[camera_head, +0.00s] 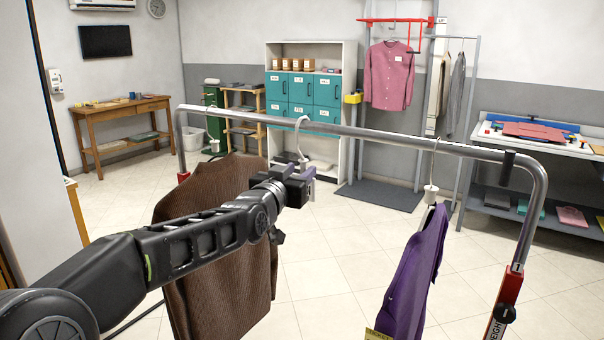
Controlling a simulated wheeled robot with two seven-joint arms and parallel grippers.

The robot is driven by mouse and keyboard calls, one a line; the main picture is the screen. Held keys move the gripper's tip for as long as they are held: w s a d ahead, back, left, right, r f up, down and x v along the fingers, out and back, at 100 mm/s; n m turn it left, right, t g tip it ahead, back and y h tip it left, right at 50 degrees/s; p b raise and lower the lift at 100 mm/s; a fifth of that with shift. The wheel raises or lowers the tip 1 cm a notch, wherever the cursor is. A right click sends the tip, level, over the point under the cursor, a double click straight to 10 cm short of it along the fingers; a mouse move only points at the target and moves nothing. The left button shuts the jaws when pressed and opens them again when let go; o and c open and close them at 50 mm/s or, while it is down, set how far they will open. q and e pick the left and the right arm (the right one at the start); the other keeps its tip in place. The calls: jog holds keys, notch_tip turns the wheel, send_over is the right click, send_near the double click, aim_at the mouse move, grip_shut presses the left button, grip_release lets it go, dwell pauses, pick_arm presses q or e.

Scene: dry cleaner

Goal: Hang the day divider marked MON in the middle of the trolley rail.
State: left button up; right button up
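The trolley rail (360,133) is a grey metal bar running across the view. My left gripper (303,180) is just below the middle of the rail, close under a hanger hook (302,138) that loops over it. I cannot tell whether its fingers are open or touch that hanger. A brown garment (225,290) hangs at the left, partly behind my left arm. A purple garment (413,275) hangs from another hook at the right. A small dark piece (507,168) sits over the rail near its right end. No MON marking is readable. My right gripper is not in view.
The rail's right post (510,285) has a red label. Behind are teal lockers (301,90), a stand with a pink shirt (389,75), and a work table (540,135) at the right. A wooden desk (120,108) is far left. Tiled floor between is clear.

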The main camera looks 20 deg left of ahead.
pick_arm(q)
jog(key=s+b, duration=0.1)
jog(key=s, duration=0.4)
jog(key=shift+s+d, duration=0.2)
jog(key=shift+b, duration=0.3)
jog(key=s+a+b, duration=0.2)
jog(key=s+b, duration=0.4)
jog(key=s, duration=1)
jog(key=shift+a+b, duration=0.15)
jog(key=shift+b, duration=0.25)
jog(key=shift+w, duration=0.1)
